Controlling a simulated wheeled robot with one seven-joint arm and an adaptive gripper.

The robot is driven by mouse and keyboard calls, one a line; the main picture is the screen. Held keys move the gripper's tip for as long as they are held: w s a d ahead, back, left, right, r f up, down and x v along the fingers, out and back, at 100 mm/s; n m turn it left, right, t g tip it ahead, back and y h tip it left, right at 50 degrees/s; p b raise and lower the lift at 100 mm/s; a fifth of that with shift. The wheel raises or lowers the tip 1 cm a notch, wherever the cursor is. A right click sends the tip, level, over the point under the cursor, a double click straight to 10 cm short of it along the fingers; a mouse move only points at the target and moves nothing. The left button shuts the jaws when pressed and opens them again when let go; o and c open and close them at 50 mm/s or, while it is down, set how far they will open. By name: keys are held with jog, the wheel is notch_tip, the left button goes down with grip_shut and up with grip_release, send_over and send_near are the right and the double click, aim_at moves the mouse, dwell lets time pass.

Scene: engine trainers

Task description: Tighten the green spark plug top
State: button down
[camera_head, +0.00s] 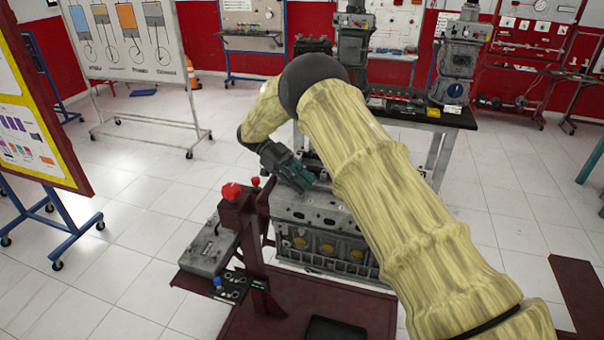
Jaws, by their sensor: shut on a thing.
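A grey engine block (320,222) with round orange-brown openings in its side stands in the middle, below my arm. My gripper (303,183) is low over the block's top, pointing down and to the right. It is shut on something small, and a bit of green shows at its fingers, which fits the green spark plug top. The fingertips are small and dark, so the plug's seat, its tilt and its contact with the block cannot be made out. My arm hides the right part of the block.
A dark red stand (250,235) with red knobs (231,190) rises just left of the block. A grey plate (208,248) and a small tool tray (233,287) sit beside it. A black workbench (425,115) stands behind.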

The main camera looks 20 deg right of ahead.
jog(key=shift+m+g+y+p, duration=0.3)
jog(key=shift+m+y+p, duration=0.2)
jog(key=shift+p, duration=0.15)
jog(key=c, duration=1.3)
grip_release()
jog(key=shift+f+b, duration=0.1)
jog(key=shift+b, duration=0.2)
